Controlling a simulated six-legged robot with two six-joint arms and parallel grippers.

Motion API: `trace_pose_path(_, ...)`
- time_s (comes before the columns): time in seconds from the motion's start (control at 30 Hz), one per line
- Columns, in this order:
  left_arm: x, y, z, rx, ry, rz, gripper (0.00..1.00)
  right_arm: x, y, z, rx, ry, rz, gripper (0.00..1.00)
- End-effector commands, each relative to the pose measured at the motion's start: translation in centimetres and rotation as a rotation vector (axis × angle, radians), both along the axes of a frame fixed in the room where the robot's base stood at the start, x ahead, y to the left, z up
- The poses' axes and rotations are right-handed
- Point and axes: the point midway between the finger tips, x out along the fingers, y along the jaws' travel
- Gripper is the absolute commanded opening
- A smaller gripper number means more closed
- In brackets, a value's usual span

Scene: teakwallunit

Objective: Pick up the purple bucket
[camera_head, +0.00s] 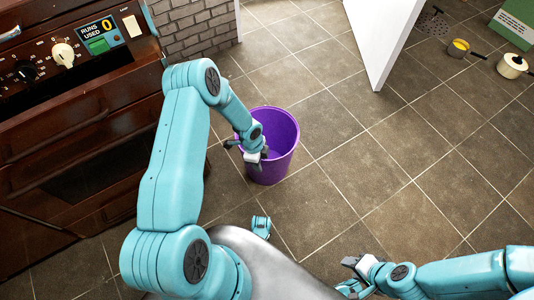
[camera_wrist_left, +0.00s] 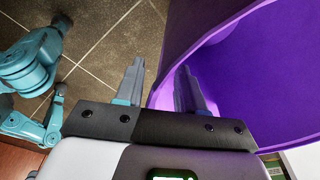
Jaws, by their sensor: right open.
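The purple bucket (camera_head: 268,173) stands upright on the tiled floor, open at the top. My left gripper (camera_head: 247,151) is at its left rim. In the left wrist view the bucket (camera_wrist_left: 255,80) fills the right side. There, my left gripper (camera_wrist_left: 160,88) is open, with one finger outside the wall and the other inside the opening. The rim runs between the fingers, with a gap still showing. My right gripper (camera_head: 350,275) is open and empty, low in the head view, apart from the bucket.
A brown stove (camera_head: 80,130) with knobs stands at the left. A brick wall (camera_head: 195,25) is behind it. A white panel (camera_head: 383,40) stands at the back. The floor right of the bucket is clear.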

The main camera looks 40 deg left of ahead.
Motion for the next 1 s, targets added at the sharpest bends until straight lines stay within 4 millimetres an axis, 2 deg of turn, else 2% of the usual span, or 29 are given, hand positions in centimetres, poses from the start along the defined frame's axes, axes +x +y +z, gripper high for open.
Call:
trace_pose_path(0.3, 0.0, 0.0, -0.06, 0.0, 0.0, 0.0, 0.39, -0.01, 0.0, -0.09, 0.0, 0.0, 0.0, 0.43)
trace_pose_path(0.33, 0.0, 0.0, -0.06, 0.0, 0.0, 0.0, 0.32, -0.01, 0.0, -0.09, 0.0, 0.0, 0.0, 0.43)
trace_pose_path(0.43, 0.0, 0.0, -0.06, 0.0, 0.0, 0.0, 0.0, -0.01, 0.0, -0.09, 0.0, 0.0, 0.0, 0.43)
trace_pose_path(1.0, -0.19, -0.07, -0.17, -0.002, 0.006, 0.0, 0.0, -0.01, 0.0, -0.12, 0.0, 0.0, 0.0, 0.43)
